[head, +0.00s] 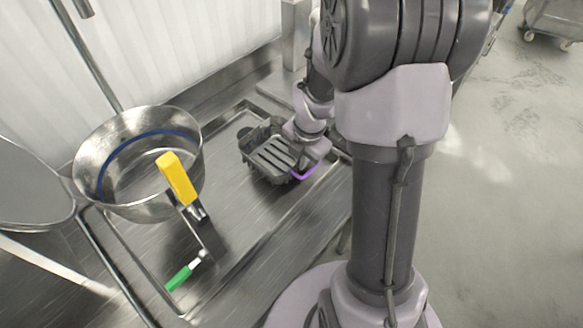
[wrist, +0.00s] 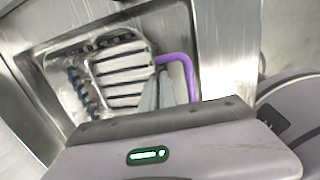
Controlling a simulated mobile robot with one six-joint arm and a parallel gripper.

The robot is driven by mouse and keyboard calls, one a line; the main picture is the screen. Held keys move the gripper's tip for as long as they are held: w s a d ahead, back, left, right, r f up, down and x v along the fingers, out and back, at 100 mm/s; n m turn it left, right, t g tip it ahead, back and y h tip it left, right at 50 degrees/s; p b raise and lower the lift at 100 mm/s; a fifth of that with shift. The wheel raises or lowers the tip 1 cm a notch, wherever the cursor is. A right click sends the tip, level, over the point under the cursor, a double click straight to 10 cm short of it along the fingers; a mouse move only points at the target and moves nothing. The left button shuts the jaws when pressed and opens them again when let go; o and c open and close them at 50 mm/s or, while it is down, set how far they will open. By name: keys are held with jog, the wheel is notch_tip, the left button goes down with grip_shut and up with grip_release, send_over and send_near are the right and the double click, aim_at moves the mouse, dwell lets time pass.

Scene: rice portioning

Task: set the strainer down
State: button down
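The strainer looks to be the dark grey slatted piece (head: 268,160) at the end of my arm in the head view, low over or on the metal worktop. In the wrist view its pale slats (wrist: 122,72) lie ahead of my gripper. A bent purple bar (wrist: 188,68), which looks like its handle, runs back on the right; a bit of purple (head: 306,173) also shows in the head view. My gripper's narrow grey fingers (wrist: 163,88) sit close together just left of the purple bar. I cannot tell whether they grip it or whether the strainer touches the worktop.
A large steel bowl (head: 98,192) with a blue band stands left on the worktop (head: 237,241). A yellow-handled tool (head: 178,180) is at its right side. A green-handled tool (head: 180,278) lies nearer the front. The worktop has raised edges and bare room in the middle.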

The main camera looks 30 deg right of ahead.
jog(key=shift+f+b, duration=0.35)
jog(key=shift+f, duration=1.15)
jog(key=shift+f, duration=0.25)
jog(key=c, duration=1.7)
grip_release()
jog(key=shift+r, duration=0.1)
notch_tip(320, 180, up, 12)
jog(key=s+p, duration=0.2)
jog(key=p, duration=0.2)
jog(key=s+a+r+m+t, duration=0.1)
jog(key=s+a+r+m, duration=0.4)
jog(key=m, duration=0.3)
jog(key=s+a+r+m+t+y, duration=0.1)
jog(key=s+a+r+m, duration=0.3)
jog(key=m, duration=0.5)
jog(key=s+a+r+m+t+y, duration=0.1)
jog(key=s+a+r+m, duration=0.4)
jog(key=a+m, duration=0.3)
jog(key=shift+s+a+r+m+t, duration=0.35)
jog(key=shift+r+m, duration=0.1)
jog(key=shift+m, duration=0.25)
